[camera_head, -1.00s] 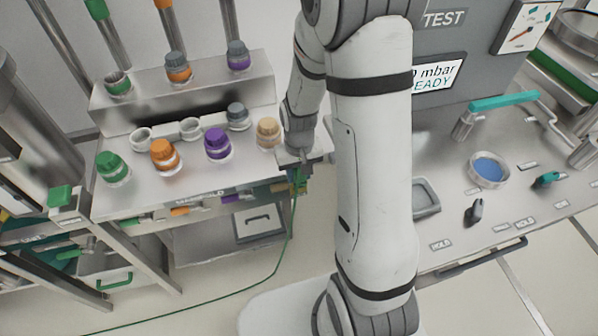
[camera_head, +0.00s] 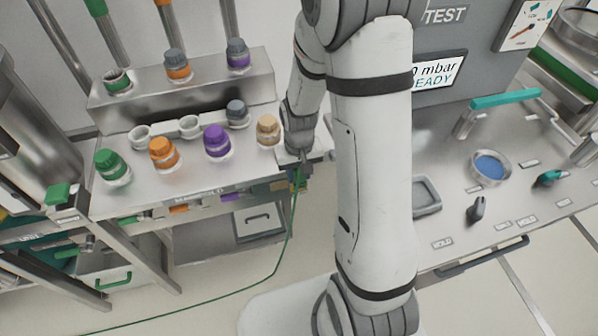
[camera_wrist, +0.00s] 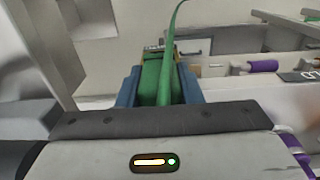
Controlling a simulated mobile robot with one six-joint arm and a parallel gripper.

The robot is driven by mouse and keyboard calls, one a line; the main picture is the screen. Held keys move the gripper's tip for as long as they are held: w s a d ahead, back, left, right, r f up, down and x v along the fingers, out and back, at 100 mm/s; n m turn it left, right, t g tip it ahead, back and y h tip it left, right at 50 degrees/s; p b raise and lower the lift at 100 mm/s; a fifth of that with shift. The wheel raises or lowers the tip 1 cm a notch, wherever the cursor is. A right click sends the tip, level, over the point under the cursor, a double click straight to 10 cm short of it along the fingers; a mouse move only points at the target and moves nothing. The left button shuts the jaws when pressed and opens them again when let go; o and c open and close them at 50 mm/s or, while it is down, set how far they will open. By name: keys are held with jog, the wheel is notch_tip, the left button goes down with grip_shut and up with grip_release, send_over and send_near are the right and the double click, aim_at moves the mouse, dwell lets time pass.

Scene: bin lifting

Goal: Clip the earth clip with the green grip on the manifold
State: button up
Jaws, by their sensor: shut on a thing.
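The manifold (camera_head: 130,204) is a steel bench at the left in the head view, with coloured caps on top. In the wrist view my gripper (camera_wrist: 158,88) has blue fingers shut on the green grip of the earth clip (camera_wrist: 151,80). A green cable rises from the clip there. In the head view the cable (camera_head: 291,222) hangs to the floor. The clip's jaws are mostly hidden, and I cannot tell whether they touch the manifold.
Green, orange, purple and tan caps stand along the manifold top, the tan cap (camera_head: 268,130) closest to my gripper. A test bench (camera_head: 510,215) with a teal handle (camera_head: 505,99) is at the right. The pale floor (camera_head: 200,295) in front is open apart from the cable.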

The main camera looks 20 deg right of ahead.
jog(key=o, duration=1.2)
jog(key=shift+o, duration=0.2)
notch_tip(320, 180, up, 7)
jog(key=shift+f, duration=0.2)
jog(key=shift+r, duration=0.55)
jog(key=shift+s+r, duration=0.1)
jog(key=shift+r, duration=0.2)
jog(key=s+r+t, duration=0.3)
jog(key=s+r, duration=1)
jog(key=shift+s+r, duration=0.25)
jog(key=shift+s, duration=0.1)
